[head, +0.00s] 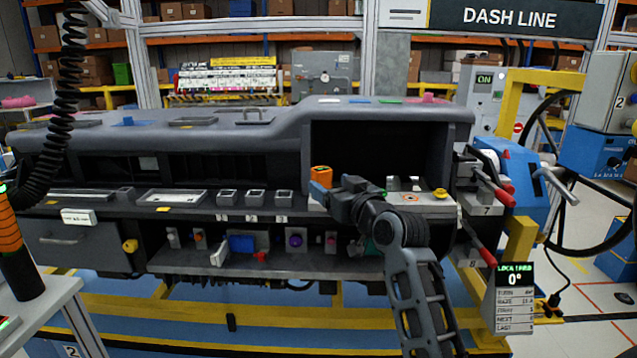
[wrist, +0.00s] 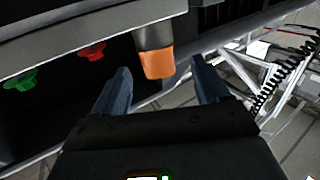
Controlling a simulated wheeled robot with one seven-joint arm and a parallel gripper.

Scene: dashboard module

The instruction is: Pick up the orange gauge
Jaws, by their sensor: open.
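The orange gauge (head: 321,176) stands at the left end of the light ledge in front of the dashboard's open bay. Its lower part is partly hidden by my gripper (head: 327,197) in the head view. In the wrist view the orange gauge (wrist: 157,63) shows an orange block with a grey part above it. My gripper (wrist: 160,66) is open there, with one blue-grey finger to each side of the gauge. No finger visibly touches it; I cannot tell the exact depth between them.
The grey dashboard (head: 200,150) spans the bench. A lower shelf (head: 275,264) holds several small parts, including a purple one (head: 294,239). A yellow knob (head: 440,193) sits right of my arm, near red-handled levers (head: 504,196). The wrist view shows green (wrist: 20,80) and red (wrist: 92,52) knobs.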

